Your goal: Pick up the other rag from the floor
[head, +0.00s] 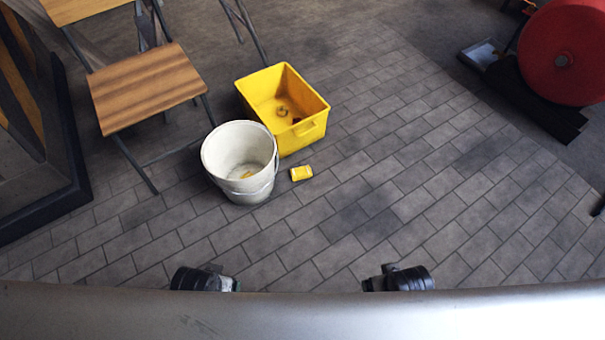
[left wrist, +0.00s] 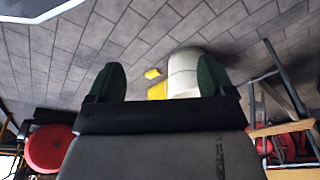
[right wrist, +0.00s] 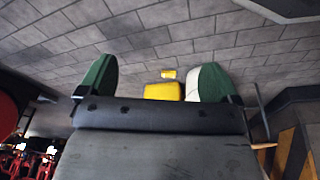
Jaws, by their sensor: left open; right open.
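A small yellow rag (head: 301,173) lies on the paved floor just right of a white bucket (head: 238,160) and in front of a yellow crate (head: 310,130). It also shows in the left wrist view (left wrist: 153,73) and the right wrist view (right wrist: 168,74). Another yellow piece (head: 247,174) lies inside the bucket. My left gripper (left wrist: 160,76) is open and empty, its green fingers spread, well away from the rag. My right gripper (right wrist: 155,78) is also open and empty, away from the rag. In the head view only dark arm parts show at the bottom.
The yellow crate holds a few small dark items. A folding wooden chair (head: 145,85) stands left of the bucket. A red drum (head: 565,55) and a grey tray (head: 482,53) are at the far right. The floor right of and before the rag is clear.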

